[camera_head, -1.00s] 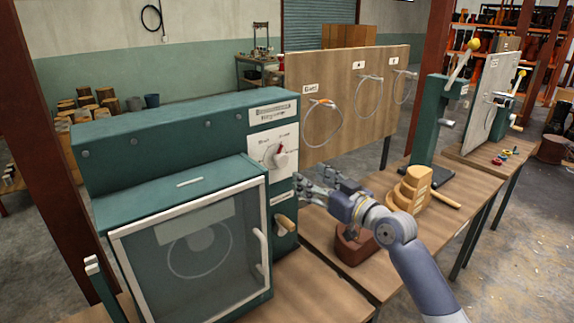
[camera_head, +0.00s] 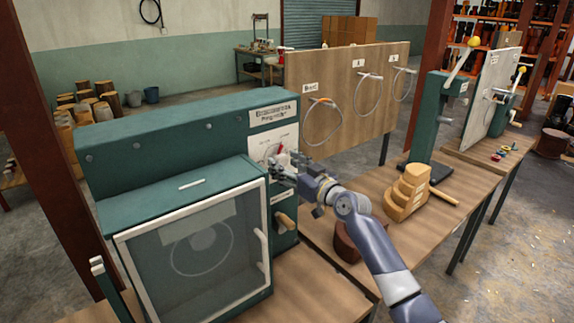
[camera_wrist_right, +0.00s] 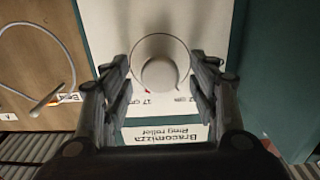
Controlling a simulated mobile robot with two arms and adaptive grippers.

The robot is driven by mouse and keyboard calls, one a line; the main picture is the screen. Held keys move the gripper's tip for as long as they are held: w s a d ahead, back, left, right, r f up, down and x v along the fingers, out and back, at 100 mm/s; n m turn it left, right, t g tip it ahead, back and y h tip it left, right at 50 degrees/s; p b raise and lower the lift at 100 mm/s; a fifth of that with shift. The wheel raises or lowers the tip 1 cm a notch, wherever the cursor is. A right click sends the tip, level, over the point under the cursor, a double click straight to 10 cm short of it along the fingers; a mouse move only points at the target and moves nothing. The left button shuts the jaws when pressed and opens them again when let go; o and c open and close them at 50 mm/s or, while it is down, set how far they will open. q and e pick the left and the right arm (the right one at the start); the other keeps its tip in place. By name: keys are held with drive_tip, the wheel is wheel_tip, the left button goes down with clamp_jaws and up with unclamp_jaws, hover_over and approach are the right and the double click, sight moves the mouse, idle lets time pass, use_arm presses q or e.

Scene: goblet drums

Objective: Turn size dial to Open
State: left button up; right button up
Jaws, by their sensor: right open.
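The size dial (camera_head: 279,149) is on a white panel at the right of the green machine's front. Its red pointer shows just above my right gripper (camera_head: 281,165), which covers much of the dial. In the right wrist view the dial's pale round knob (camera_wrist_right: 160,62) lies between the fingers of my open right gripper (camera_wrist_right: 163,85). A finger is on each side, with small visible gaps to the knob. The dial's lettering is mostly hidden or too small to read. My left gripper is not in view.
The green machine (camera_head: 180,120) has a glazed door (camera_head: 195,245) at left and a wooden handle (camera_head: 285,221) below the panel. A wooden board with hanging rings (camera_head: 340,100) stands behind. A stepped wooden block (camera_head: 406,195) sits on the bench right of my arm.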

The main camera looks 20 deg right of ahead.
drive_tip(key=shift+c, duration=0.6)
drive_tip(key=c, duration=1)
drive_tip(key=shift+o, duration=0.2)
